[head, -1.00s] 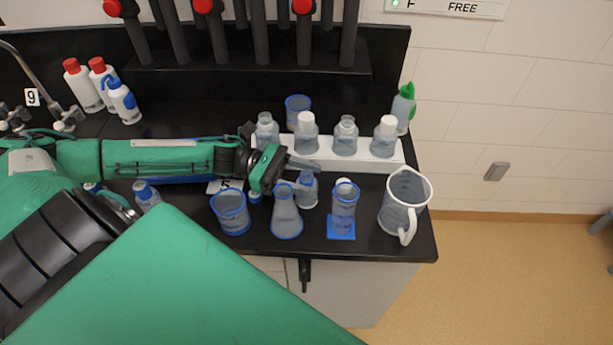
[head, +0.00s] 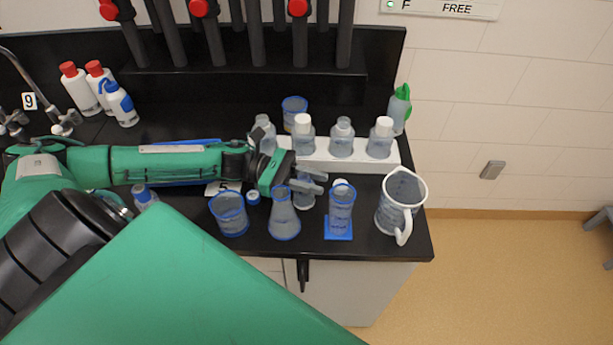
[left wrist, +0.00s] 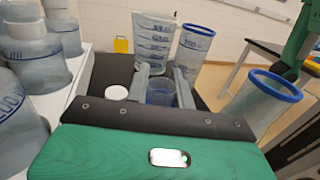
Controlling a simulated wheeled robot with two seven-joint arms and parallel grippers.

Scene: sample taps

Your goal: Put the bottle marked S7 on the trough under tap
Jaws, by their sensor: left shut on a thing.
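My left gripper (head: 314,182) is shut around the upper part of a small translucent bottle (head: 304,198), which stands on the black bench in front of the white rack. In the left wrist view the bluish bottle (left wrist: 161,93) shows between the two grey fingers (left wrist: 160,82). No S7 mark can be read on it; the fingers hide its top in the head view. A tap (head: 62,117) stands at the far left, with a tag reading 9 beside it. My arm and body hide much of the left bench, and I cannot make out a trough. My right gripper is not in view.
Close around the held bottle stand a conical flask (head: 284,222), a blue-rimmed cylinder (head: 341,210) and a beaker (head: 230,215). A white rack (head: 322,157) with several bottles is behind. A jug (head: 399,207) is at the right. Wash bottles (head: 120,104) stand at the left back.

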